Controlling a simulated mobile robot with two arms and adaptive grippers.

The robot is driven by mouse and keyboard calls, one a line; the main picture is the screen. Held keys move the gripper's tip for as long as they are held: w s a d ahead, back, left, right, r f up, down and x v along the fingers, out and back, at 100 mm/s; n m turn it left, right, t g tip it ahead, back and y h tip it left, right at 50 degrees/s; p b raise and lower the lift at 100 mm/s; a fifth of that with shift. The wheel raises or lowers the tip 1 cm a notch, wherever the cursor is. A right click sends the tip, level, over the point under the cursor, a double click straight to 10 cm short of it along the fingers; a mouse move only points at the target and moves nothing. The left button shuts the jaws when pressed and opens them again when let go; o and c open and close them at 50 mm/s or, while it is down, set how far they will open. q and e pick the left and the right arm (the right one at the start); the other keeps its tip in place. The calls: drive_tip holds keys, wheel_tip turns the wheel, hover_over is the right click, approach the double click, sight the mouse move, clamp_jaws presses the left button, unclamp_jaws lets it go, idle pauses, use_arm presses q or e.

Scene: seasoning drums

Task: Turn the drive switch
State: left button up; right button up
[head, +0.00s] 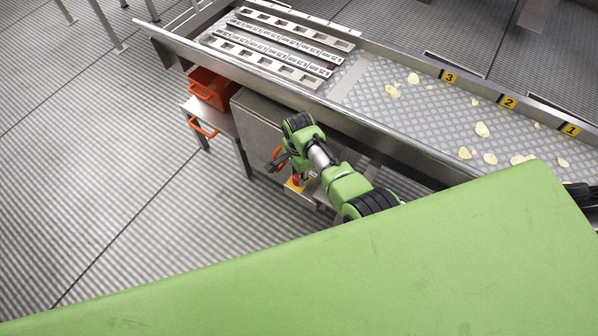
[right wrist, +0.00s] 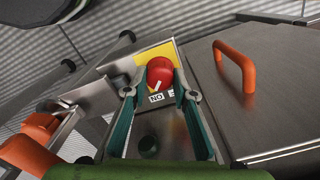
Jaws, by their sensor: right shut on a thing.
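In the head view the knob (head: 296,180) is small and partly hidden by my arm. My right gripper (head: 287,168) is down at the switch. In the right wrist view my right gripper (right wrist: 163,88) has its two fingers on either side of the knob, shut on it. My left gripper is not in view.
A steel cabinet with an orange handle (right wrist: 235,62) stands beside the switch. An orange bin (head: 209,90) sits on a low steel stand to the left. The long conveyor trough (head: 400,135) with scattered chips lies behind. The floor in front is clear.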

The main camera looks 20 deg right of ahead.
drive_tip(key=n+p, duration=0.1)
drive_tip(key=n, duration=0.3)
drive_tip(key=shift+n+p, duration=0.3)
drive_tip(key=shift+p, duration=0.05)
drive_tip(key=shift+n+p, duration=0.45)
drive_tip(key=shift+n, duration=1.45)
drive_tip(key=o, duration=1.1)
drive_tip(key=shift+r, duration=5.95)
